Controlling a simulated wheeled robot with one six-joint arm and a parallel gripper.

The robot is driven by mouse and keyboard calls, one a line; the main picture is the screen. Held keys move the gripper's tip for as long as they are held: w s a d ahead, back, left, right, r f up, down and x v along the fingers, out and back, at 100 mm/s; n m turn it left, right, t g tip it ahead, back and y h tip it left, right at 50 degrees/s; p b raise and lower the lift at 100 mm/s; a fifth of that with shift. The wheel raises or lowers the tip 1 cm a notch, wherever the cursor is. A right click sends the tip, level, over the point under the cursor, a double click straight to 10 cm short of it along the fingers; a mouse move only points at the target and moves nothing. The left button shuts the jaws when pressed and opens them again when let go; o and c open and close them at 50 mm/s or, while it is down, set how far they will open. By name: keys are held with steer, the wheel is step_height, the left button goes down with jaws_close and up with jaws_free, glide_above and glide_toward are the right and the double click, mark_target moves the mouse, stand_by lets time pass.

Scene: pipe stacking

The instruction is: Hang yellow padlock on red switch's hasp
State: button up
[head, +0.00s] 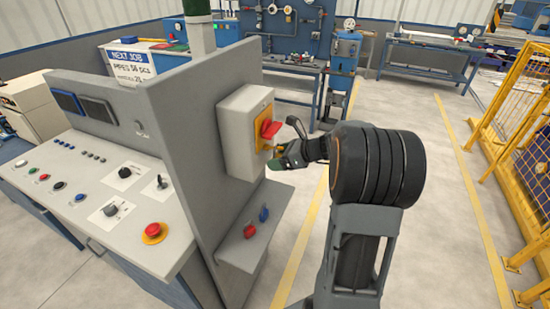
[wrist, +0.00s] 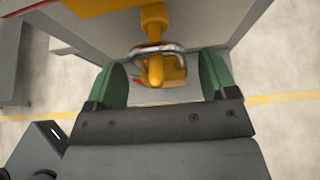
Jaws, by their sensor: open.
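The red switch (head: 270,128) sits on a yellow plate (head: 260,139) on a grey box on the panel's side. In the wrist view, the yellow hasp (wrist: 153,20) points down toward my gripper. The yellow padlock (wrist: 176,72) is between my fingers, its silver shackle (wrist: 150,48) at the hasp. The shackle appears to loop around the hasp's lower part, but I cannot tell whether it is fully through. My gripper (wrist: 163,74) is open, with a green finger on each side of the padlock and visible gaps. In the head view, my gripper (head: 283,154) is just below the switch; the padlock is mostly hidden there.
A grey ledge (head: 240,252) below the box holds a blue padlock (head: 263,215) and a red one (head: 249,232). The control desk (head: 130,225) is left of the panel. A yellow fence (head: 520,150) stands far right, with open floor between.

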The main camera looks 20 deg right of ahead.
steer(key=b+v, duration=0.1)
steer(key=v, duration=1.2)
step_height(320, 180, down, 5)
steer(key=s+n+g+h, duration=0.2)
steer(key=n, duration=0.2)
steer(key=s+a+n+g+h, duration=0.1)
steer(key=s+a+n+h, duration=0.2)
steer(key=a+n, duration=0.6)
steer(key=s+a+n+g+h, duration=0.1)
steer(key=s+a+n+h, duration=0.2)
steer(key=s+a+n, duration=0.4)
steer(key=a+f+n, duration=0.1)
steer(key=a+n, duration=0.1)
steer(key=n, duration=0.5)
steer(key=shift+s+a+g, duration=0.25)
steer(key=shift+s+g, duration=0.15)
